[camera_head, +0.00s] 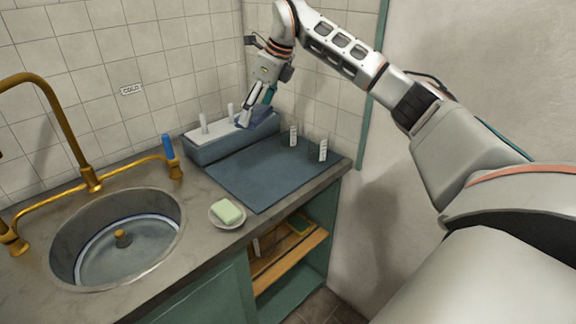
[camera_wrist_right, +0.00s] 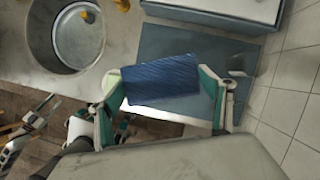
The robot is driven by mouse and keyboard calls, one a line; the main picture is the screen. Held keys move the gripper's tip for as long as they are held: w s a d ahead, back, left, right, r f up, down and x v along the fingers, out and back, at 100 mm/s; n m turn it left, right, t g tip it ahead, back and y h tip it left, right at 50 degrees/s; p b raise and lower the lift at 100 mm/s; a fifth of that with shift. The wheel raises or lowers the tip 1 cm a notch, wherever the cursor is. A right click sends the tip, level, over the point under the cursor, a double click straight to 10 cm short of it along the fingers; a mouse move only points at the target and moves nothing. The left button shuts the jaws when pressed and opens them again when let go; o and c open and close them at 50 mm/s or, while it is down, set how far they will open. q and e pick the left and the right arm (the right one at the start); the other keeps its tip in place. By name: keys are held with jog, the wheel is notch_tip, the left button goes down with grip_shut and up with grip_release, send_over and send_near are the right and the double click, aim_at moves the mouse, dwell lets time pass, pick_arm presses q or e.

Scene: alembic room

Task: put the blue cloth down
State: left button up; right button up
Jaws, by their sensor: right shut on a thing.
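The blue cloth (camera_wrist_right: 162,82) shows as a dark blue rectangle in the right wrist view. It spans the gap between the two fingers of my right gripper (camera_wrist_right: 160,92), which is shut on it. I cannot tell whether the cloth touches the box. What looks like my left gripper (camera_wrist_right: 34,122) is at the left edge of the right wrist view, its jaws unclear.
A dark blue mat (camera_head: 262,180) lies before the box, mostly bare, with two clear items with white labels (camera_head: 293,135) (camera_head: 323,150) near its right side. Green soap (camera_head: 228,211) sits on a white dish. The round sink (camera_head: 80,268) and brass tap (camera_head: 62,125) are left.

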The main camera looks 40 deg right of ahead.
jog(key=b, duration=0.2)
send_over(257, 177)
jog(key=s, duration=0.1)
jog(key=f, duration=1.5)
jog(key=shift+s+d+f, duration=0.1)
jog(key=shift+d+f, duration=0.25)
jog(key=shift+f, duration=1.95)
jog(key=shift+f, duration=0.1)
jog(key=o, duration=1)
jog(key=shift+f, duration=0.1)
jog(key=shift+d+r, duration=0.1)
jog(key=shift+r, duration=0.2)
jog(key=p+v, duration=0.1)
jog(key=v, duration=1)
jog(key=shift+s+r, duration=0.25)
jog(key=shift+r, duration=0.05)
